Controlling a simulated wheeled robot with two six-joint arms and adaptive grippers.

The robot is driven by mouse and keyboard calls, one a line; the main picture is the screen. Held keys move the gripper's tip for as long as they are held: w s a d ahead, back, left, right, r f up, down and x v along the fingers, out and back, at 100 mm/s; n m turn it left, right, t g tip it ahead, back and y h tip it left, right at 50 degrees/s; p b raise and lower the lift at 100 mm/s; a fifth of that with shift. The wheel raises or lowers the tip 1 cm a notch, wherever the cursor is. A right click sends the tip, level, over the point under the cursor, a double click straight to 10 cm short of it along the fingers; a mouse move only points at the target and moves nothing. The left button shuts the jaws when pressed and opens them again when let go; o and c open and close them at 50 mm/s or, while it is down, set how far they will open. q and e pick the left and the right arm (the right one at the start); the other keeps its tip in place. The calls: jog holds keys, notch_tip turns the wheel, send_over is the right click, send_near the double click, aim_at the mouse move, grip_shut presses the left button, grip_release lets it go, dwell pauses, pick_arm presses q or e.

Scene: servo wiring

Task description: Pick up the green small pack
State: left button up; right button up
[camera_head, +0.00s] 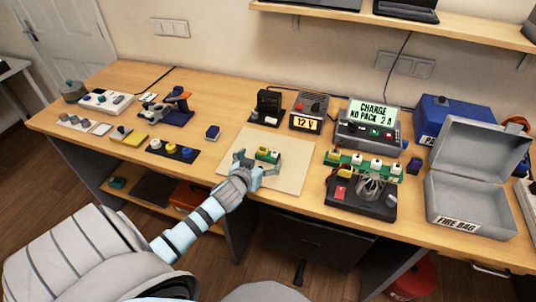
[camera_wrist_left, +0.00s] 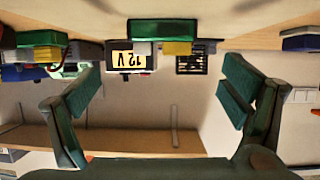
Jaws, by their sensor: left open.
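A small green pack (camera_head: 268,155) with a pale block and a yellowish block on it lies on the cream mat (camera_head: 292,176) on the workbench. My left gripper (camera_head: 256,165) is just in front of it, fingers spread and nothing between them. In the left wrist view the green pack (camera_wrist_left: 163,28) sits at the top middle, beyond the open fingertips (camera_wrist_left: 160,92) and apart from them. The gripper hides a little of the mat. My right gripper is in neither view.
A 12 V box (camera_head: 310,111) and a black holder (camera_head: 268,107) stand behind the mat. A charger (camera_head: 366,133), a green strip with white blocks (camera_head: 363,165) and an open grey fire bag box (camera_head: 470,205) are at right. Bare wood lies left of the mat.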

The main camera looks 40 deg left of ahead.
aim_at(268, 153)
pick_arm(q)
jog(key=b+x, duration=0.1)
jog(key=x, duration=0.7)
jog(key=shift+a+r, duration=0.15)
jog(key=shift+r, duration=0.1)
jog(key=c, duration=1.3)
